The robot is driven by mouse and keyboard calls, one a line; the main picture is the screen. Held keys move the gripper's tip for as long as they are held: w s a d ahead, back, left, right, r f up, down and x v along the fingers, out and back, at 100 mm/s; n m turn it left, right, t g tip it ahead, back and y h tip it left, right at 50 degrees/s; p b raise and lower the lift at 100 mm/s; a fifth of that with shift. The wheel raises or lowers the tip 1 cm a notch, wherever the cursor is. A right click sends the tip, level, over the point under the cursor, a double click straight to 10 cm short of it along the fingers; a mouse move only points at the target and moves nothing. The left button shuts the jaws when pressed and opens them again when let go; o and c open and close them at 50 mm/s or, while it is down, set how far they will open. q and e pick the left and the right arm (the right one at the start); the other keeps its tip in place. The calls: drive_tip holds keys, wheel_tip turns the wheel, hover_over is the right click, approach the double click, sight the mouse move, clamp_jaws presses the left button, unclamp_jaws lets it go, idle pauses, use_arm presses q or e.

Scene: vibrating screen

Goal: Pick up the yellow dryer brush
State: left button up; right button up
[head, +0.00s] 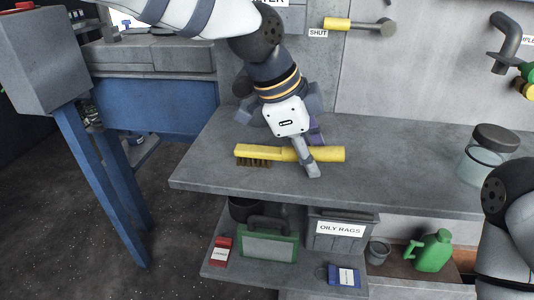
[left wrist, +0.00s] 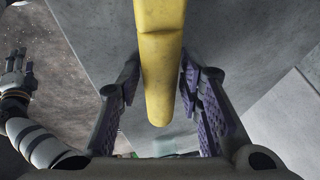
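The yellow dryer brush (head: 255,151) lies on the grey bench top, its dark bristles down at the left end and its handle to the right. My left gripper (head: 313,153) is over the handle, one finger on the near side and one on the far side. In the left wrist view, the yellow handle (left wrist: 161,60) runs between the two purple-padded fingers, with a gap on each side. The left gripper is open. My right gripper (left wrist: 15,72) shows small at the left of the left wrist view, away from the brush; its opening is unclear.
A lidded glass jar (head: 487,155) stands on the right of the bench (head: 400,180). A lower shelf holds an oily rags bin (head: 340,232), a green-framed box (head: 270,245) and a red box (head: 220,250). Yellow-handled valve (head: 337,24) is on the wall behind.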

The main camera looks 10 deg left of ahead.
use_arm(q)
drive_tip(key=shift+r, duration=0.1)
clamp_jaws()
